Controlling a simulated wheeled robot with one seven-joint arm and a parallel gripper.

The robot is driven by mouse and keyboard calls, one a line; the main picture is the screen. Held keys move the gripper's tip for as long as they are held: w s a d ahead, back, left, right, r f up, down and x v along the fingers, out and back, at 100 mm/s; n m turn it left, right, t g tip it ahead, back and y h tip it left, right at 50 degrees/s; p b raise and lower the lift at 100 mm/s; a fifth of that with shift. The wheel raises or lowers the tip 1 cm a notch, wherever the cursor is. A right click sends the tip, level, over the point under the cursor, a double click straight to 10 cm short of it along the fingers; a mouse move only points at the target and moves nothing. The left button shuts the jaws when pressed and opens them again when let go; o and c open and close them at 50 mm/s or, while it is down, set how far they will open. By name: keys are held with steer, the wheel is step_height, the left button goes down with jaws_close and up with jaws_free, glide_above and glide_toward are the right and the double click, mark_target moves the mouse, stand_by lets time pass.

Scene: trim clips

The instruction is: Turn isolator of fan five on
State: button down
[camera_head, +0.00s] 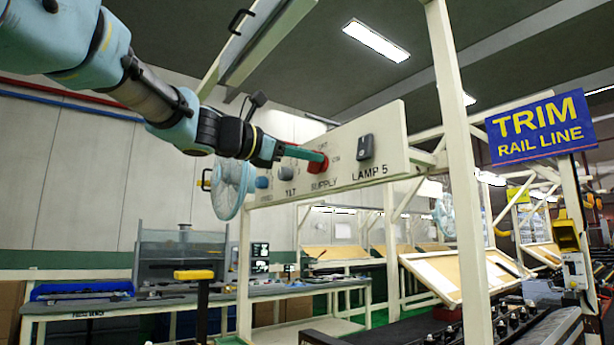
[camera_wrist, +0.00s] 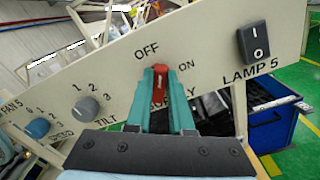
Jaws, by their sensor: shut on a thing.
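The isolator is a red rotary handle (camera_wrist: 160,82) labelled SUPPLY on the cream control panel (camera_wrist: 207,60). OFF is printed above it and ON to its upper right. In the wrist view the handle points roughly up the picture, between the two labels; its base is hidden by my fingers. My gripper (camera_wrist: 161,88) is shut on the handle, with one teal finger on each side. In the head view my gripper (camera_head: 318,160) reaches the red handle (camera_head: 320,168) from the left. A pale blue fan (camera_head: 232,188) hangs at the panel's left end.
On the same panel are a blue SPEED knob (camera_wrist: 38,127) by the FAN 5 label, a grey TILT knob (camera_wrist: 87,109) and a black LAMP 5 rocker switch (camera_wrist: 253,42). A cream post (camera_head: 455,150) stands right of the panel. A workbench (camera_head: 100,303) lies below left.

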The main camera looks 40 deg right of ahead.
steer(key=shift+s+f+m+b, duration=0.1)
steer(key=shift+f+m+b, duration=0.1)
steer(key=shift+m+b, duration=1.85)
steer(key=shift+s+f+m+b, duration=0.1)
steer(key=shift+f+m+b, duration=0.15)
steer(key=shift+m+b, duration=1.8)
steer(key=shift+s+f+m+b, duration=0.1)
steer(key=shift+f+m+b, duration=0.1)
steer(key=shift+m+b, duration=1.8)
steer(key=c, duration=0.8)
jaws_free()
